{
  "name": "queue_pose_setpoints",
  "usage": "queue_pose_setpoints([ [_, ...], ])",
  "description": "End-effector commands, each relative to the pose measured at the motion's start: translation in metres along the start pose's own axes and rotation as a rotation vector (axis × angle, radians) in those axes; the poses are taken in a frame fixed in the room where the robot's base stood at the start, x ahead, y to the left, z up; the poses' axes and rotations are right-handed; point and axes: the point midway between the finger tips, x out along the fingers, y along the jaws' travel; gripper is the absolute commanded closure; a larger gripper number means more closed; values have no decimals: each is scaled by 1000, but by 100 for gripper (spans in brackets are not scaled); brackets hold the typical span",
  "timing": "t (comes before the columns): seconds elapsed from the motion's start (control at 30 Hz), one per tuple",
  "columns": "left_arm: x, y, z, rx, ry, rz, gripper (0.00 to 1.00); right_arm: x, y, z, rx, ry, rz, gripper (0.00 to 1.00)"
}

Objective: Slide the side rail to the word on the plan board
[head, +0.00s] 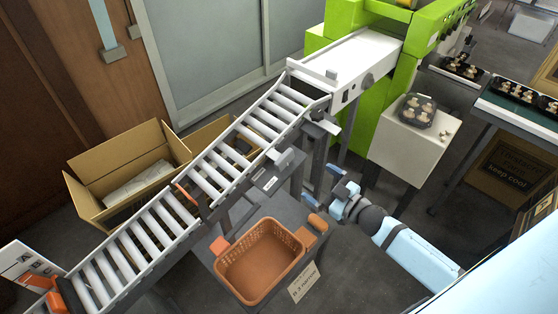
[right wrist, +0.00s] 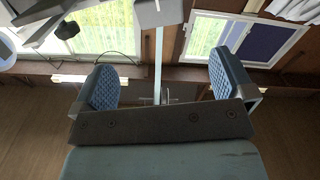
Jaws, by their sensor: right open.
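The roller conveyor (head: 160,218) slopes from the upper middle to the lower left in the head view. A grey block (head: 285,158) and a small white label sit along its near side rail (head: 225,192); I cannot tell exactly which part slides. A white card (head: 305,283) by the basket bears small text that seems to read "B 3 narrow". A white board with large letters (head: 32,262) is cut off at the left. My right gripper (head: 323,184) is open and empty, right of the grey block and apart from it. Its blue pads show in the right wrist view (right wrist: 165,84).
An orange basket (head: 262,262) stands on a dark table between orange blocks (head: 317,222). An open cardboard box (head: 128,172) lies behind the conveyor. A green machine (head: 375,95) and a white stand with a mushroom tray (head: 416,110) are at the upper right.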

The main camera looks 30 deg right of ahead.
Motion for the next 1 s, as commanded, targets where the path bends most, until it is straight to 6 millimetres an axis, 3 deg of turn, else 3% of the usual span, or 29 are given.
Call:
queue_pose_setpoints([
  [0.4, -1, -1, 0, -2, -4, -4, 11, 83, 0, -2, 1, 2, 2, 0],
  [0.6, -1, -4, 1, 8, -5, -7, 11, 115, 0, -1, 1, 1, 2, 0],
  [0.8, -1, -6, 2, 13, -6, -7, 11, 129, -1, -1, 2, 0, 1, 0],
  [1.0, -1, -6, 2, 12, -5, -7, 11, 130, -1, 0, 2, -1, 1, 0],
])
